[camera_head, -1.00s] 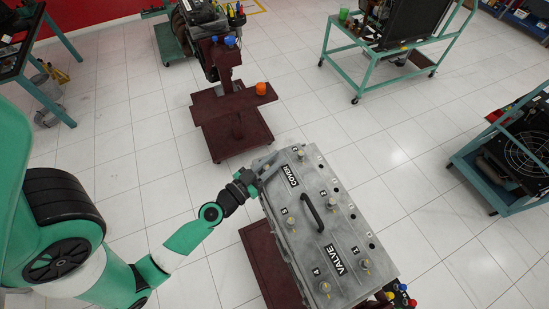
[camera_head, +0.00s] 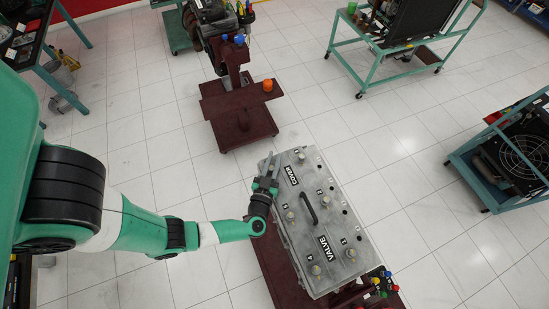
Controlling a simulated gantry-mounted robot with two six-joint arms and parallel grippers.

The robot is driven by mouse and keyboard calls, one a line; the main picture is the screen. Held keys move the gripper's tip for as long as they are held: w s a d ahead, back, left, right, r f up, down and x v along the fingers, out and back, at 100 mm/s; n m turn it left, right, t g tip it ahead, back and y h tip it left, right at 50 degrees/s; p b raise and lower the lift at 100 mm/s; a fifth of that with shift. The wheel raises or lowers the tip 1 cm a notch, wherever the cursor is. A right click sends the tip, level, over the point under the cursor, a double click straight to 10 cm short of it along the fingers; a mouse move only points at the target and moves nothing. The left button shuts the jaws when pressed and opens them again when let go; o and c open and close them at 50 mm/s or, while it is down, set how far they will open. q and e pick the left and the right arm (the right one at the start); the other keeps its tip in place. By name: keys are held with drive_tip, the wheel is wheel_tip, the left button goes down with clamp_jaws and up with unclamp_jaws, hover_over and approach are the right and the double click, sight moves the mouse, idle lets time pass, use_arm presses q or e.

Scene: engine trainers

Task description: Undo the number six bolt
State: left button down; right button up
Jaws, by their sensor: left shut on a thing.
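The grey valve cover (camera_head: 312,228) lies on a dark red stand, with a black handle (camera_head: 308,208) in its middle. Several numbered bolts stand on it, including one at the far edge (camera_head: 301,157), one on the right (camera_head: 330,190), and two at the near end (camera_head: 351,253). My left gripper (camera_head: 270,162) is at the cover's far-left corner. Its fingers are shut on what seems to be the number six bolt, which the fingers hide; its label is not readable. My right gripper is out of view.
A dark red stand with an orange cup (camera_head: 267,86) is just beyond the cover. Coloured knobs (camera_head: 382,283) sit at its near-right corner. A teal cart with a fan (camera_head: 518,157) stands at right. Tiled floor between them is clear.

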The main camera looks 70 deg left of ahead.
use_arm(q)
drive_tip(key=shift+r, duration=0.2)
drive_tip(key=c, duration=0.7)
unclamp_jaws()
drive_tip(key=shift+f, duration=0.1)
drive_tip(key=shift+c, duration=0.2)
drive_tip(key=v, duration=1.1)
drive_tip(key=shift+d+b, duration=0.3)
drive_tip(key=shift+b, duration=0.15)
drive_tip(key=shift+s, duration=0.1)
